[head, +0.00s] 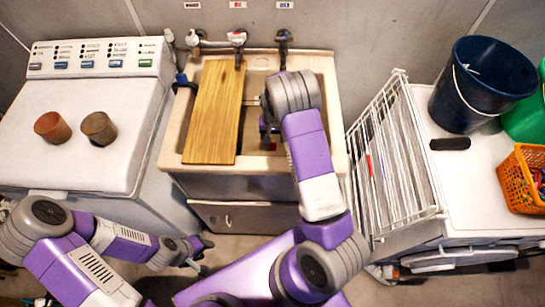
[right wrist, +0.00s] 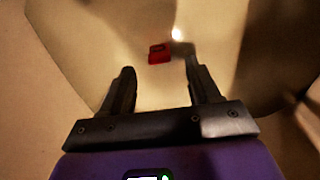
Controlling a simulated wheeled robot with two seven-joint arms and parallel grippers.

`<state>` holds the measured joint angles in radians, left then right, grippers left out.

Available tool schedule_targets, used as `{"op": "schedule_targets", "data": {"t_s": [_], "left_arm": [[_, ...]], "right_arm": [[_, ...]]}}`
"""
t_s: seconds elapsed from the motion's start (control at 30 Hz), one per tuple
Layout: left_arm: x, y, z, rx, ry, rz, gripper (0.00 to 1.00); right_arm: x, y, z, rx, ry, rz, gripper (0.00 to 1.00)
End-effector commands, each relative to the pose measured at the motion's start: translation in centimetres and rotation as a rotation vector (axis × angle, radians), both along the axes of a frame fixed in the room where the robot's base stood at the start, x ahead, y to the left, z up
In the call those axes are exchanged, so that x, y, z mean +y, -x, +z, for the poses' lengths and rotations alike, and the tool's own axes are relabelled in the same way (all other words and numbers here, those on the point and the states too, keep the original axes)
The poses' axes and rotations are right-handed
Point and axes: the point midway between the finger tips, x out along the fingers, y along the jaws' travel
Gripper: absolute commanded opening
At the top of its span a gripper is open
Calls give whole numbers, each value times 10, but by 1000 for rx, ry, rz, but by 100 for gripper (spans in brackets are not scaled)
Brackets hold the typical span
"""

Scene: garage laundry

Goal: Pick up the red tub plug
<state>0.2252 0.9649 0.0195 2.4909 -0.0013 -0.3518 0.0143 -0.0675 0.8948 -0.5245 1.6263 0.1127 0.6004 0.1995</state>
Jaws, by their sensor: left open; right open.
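The red tub plug (right wrist: 159,54) shows in the right wrist view, lying on the pale floor of the sink basin. It sits just beyond the gap between the fingertips of my right gripper (right wrist: 160,68), which is open with nothing between its fingers. In the head view my right arm reaches down into the sink (head: 342,125), and its wrist hides most of that gripper and the plug. My left gripper (head: 203,256) is open and empty, low in front of the washing machine and sink.
A wooden board (head: 213,112) covers the sink's left part. A white drying rack (head: 392,165) stands close on the right. A dark blue bucket (head: 470,90) and an orange basket (head: 518,180) are farther right. Two brown cups (head: 52,127) stand on the washing machine (head: 80,165).

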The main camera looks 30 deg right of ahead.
Motion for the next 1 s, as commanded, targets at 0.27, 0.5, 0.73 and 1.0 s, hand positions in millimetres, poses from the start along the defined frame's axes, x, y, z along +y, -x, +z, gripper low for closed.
{"op": "schedule_targets", "data": {"t_s": [0.27, 0.5, 0.73, 1.0], "left_arm": [[0, 0, -10, -1, 0, -1, 43], [0, 0, -17, -1, 0, -1, 43], [0, 0, -24, -1, 0, -1, 43], [0, 0, -23, -1, 0, -1, 43]], "right_arm": [[0, 0, -26, 1, 0, 1, 62], [1, 3, -51, 2, -1, 0, 62], [0, 3, -80, 0, 0, 0, 62], [1, 3, -79, -1, 0, 0, 51]]}}
